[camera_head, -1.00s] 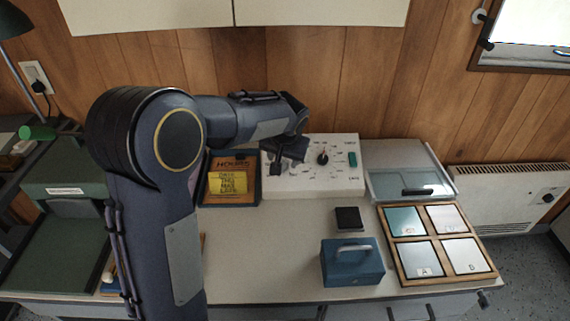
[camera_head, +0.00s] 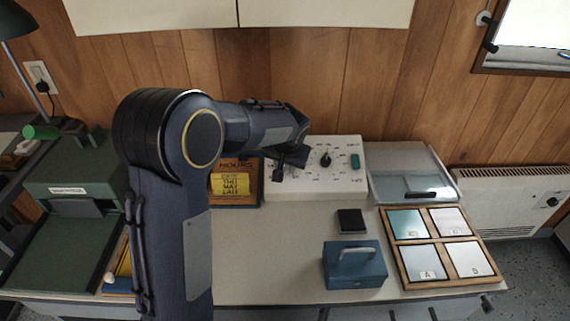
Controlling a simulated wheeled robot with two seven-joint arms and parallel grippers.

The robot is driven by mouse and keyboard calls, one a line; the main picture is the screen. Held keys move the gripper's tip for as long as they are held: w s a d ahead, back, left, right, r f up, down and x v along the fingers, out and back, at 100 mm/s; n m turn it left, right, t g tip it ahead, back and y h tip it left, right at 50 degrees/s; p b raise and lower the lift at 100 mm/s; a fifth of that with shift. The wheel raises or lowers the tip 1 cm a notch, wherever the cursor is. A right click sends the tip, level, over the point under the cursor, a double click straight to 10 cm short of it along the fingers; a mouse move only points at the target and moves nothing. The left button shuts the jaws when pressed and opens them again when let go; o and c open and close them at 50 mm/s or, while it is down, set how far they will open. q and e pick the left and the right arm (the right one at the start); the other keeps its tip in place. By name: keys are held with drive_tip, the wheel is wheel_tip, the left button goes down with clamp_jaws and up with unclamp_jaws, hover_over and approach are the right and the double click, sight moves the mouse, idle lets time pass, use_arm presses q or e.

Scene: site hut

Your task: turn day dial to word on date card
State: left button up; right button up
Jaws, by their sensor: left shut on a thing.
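A white control box (camera_head: 345,185) stands at the back of the worktop against the wood wall. One black dial (camera_head: 326,160) with small marks around it shows on its face. My left gripper (camera_head: 280,170) is over the left part of the face, shut on a knob there. The gripper hides this knob and its setting. A yellow card (camera_head: 231,184) with dark handwriting is on a wooden board marked HOURS, left of the box. Its words are too small to read surely. My right gripper is not in view.
A green switch (camera_head: 355,161) is on the box's right side. A dark pad (camera_head: 350,221) and a blue box with a handle (camera_head: 354,268) stand in front. A clear-lidded case (camera_head: 410,187) and a wooden tray with lettered tiles (camera_head: 440,282) are at right.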

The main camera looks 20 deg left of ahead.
use_arm(q)
drive_tip(key=shift+m, duration=0.3)
drive_tip(key=m+p, duration=0.1)
drive_tip(key=m, duration=0.3)
drive_tip(key=shift+y, duration=0.3)
drive_tip(key=shift+d+m+p, duration=0.1)
drive_tip(key=shift+m+p, duration=0.35)
drive_tip(key=shift+m, duration=2.05)
drive_tip(key=shift+f, duration=0.1)
drive_tip(key=o, duration=1)
drive_tip(key=v, duration=0.8)
